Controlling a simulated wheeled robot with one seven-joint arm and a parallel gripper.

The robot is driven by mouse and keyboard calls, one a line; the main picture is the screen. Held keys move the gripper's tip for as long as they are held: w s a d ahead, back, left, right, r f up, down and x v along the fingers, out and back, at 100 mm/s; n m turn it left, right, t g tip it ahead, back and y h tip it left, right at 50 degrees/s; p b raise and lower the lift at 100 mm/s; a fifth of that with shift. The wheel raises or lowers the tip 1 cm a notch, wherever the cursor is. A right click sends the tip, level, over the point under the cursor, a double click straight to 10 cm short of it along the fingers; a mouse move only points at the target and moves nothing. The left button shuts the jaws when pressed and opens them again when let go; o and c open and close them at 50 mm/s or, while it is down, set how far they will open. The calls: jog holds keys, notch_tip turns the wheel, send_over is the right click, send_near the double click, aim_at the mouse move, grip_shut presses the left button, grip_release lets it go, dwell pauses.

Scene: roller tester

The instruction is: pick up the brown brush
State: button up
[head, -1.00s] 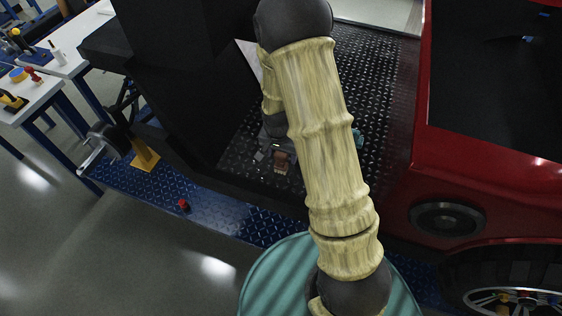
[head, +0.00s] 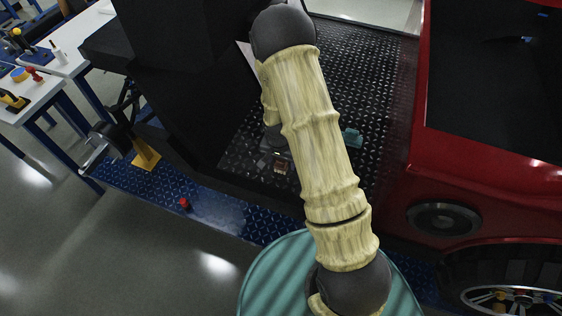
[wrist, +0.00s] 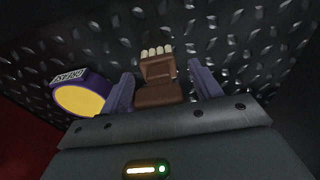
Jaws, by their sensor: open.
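The brown brush (wrist: 158,82) lies on the black diamond-plate surface, with pale bristle tufts along its far end in the wrist view. In the head view the brush (head: 281,167) shows as a small brown piece left of my arm. My gripper (wrist: 161,70) is open, with one purple finger on each side of the brush. The brush sits between the fingers with gaps visible on both sides; I cannot tell how far above the plate the fingertips are. In the head view my arm hides most of the gripper.
A purple-and-yellow round item (wrist: 80,97) with lettering lies left of the gripper in the wrist view. A teal object (head: 351,138) lies right of my arm. A red car (head: 450,170) stands at the right, and a dark machine housing (head: 160,90) rises at the left.

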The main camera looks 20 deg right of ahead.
jog(key=shift+c, duration=0.2)
jog(key=c, duration=1)
jog(key=shift+c, duration=0.2)
jog(key=shift+r, duration=0.15)
notch_tip(320, 180, up, 10)
jog(key=shift+f+b, duration=0.1)
jog(key=shift+b, duration=0.7)
